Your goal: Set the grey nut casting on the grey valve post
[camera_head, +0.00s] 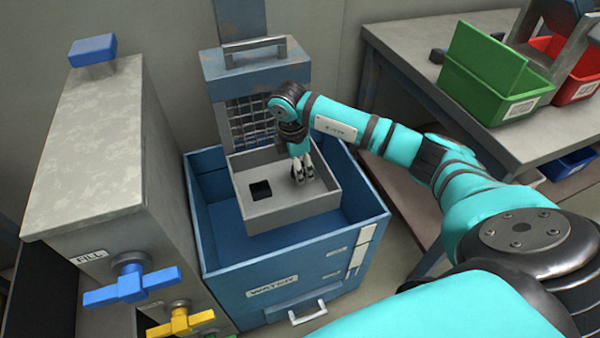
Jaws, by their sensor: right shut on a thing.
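My right gripper (302,172) reaches down into a grey open tray (292,208) that sits inside the blue bin. It is shut on a small grey piece between its fingertips, which I take for the grey nut casting; the fingers hide most of it, and its shape is unclear. I cannot tell whether the piece touches the tray floor. A dark square (261,189) shows in the tray to the left of the fingers; I cannot tell whether it is a hole or a block. My left gripper is out of view.
The blue bin (212,238) has raised walls around the tray. At left stands a grey cabinet (90,170) with a blue valve handle (131,286), a yellow one (180,321) and a blue block (92,50) on top. At right, a bench (420,65) holds green (487,95) and red (578,88) bins.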

